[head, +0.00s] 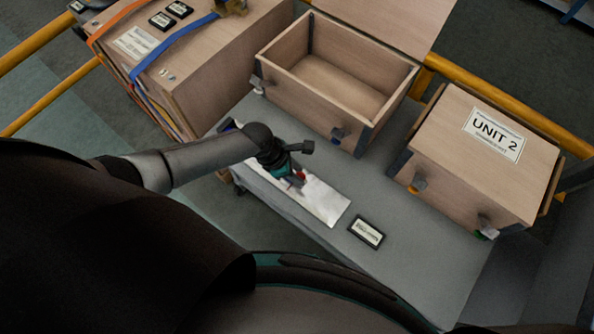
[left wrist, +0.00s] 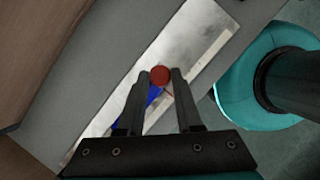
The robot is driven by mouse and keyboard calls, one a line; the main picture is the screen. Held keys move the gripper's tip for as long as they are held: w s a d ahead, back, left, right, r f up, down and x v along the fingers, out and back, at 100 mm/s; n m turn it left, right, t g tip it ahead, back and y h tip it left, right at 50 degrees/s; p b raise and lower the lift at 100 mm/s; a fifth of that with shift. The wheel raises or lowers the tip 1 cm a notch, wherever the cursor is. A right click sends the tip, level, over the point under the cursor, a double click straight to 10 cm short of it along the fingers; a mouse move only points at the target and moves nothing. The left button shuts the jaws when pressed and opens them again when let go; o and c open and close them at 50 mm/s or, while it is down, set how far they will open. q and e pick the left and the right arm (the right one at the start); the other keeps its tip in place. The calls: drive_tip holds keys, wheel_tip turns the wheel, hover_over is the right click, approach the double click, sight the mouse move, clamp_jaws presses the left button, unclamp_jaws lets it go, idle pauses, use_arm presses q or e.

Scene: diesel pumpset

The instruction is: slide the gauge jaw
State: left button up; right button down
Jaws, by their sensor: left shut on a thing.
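The gauge is a long, pale metal plate (head: 325,203) lying on the grey bench top. It runs diagonally across the left wrist view (left wrist: 196,40). A round red knob (left wrist: 160,75) sits above a blue piece (left wrist: 154,95) on the plate, which looks like the gauge jaw. My left gripper (head: 294,181) is over the middle of the plate, its two fingers closed on either side of the red knob. In the head view the gripper hides most of the knob and the blue piece. My right gripper is not in view.
An open, empty wooden crate (head: 352,107) stands behind the gauge. A closed crate marked UNIT 2 (head: 453,150) stands to the right. A small black labelled device (head: 367,232) lies near the plate's right end. A strapped wooden crate (head: 190,75) is at the back left.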

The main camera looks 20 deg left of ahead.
use_arm(q)
clamp_jaws()
idle(0.8)
